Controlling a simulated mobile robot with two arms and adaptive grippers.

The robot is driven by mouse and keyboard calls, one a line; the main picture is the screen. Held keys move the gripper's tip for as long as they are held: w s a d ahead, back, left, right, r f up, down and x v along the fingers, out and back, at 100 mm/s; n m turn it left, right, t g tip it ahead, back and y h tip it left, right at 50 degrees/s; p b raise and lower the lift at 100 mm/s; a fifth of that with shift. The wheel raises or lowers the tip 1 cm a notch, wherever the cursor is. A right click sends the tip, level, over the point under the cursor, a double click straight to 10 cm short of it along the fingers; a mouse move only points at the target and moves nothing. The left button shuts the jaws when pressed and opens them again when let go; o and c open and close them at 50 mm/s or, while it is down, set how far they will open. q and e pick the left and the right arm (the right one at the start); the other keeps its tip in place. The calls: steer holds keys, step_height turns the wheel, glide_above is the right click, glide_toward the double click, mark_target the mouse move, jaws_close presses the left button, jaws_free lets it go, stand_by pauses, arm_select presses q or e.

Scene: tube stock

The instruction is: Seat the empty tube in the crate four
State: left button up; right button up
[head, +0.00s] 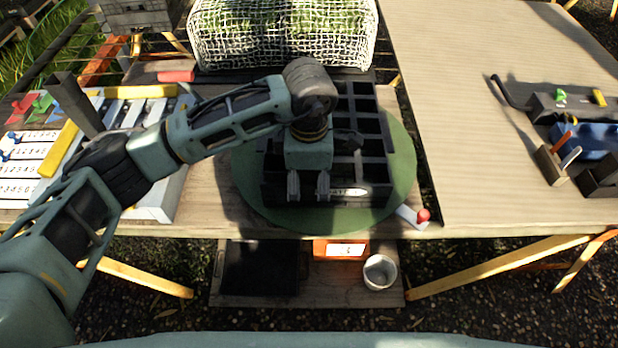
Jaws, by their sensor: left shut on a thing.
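A dark crate (378,172) with square compartments stands on a round green disc (405,165) in the middle of the table. A small pale label shows on its front wall. My left gripper (308,188) reaches in from the left and points down over the front left part of the crate. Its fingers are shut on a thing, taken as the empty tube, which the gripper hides. I cannot tell whether it is inside a compartment or above one. My left arm and gripper cover much of the crate's left side. My right gripper is not in view.
A lever with a red knob (423,215) is at the disc's front right. A netted bin (285,35) stands behind. Number boards (25,165) lie at left. A white cup (380,272) and orange box (340,249) sit on the lower shelf. The right table (480,130) is mostly clear.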

arm_select(q)
steer(key=shift+s+f+b, duration=0.15)
steer(key=shift+f+b, duration=0.2)
steer(key=shift+f, duration=0.15)
steer(key=o, duration=1.2)
steer(key=shift+r, duration=0.15)
steer(key=shift+r, duration=0.4)
step_height(320, 180, up, 12)
steer(key=shift+f, duration=0.2)
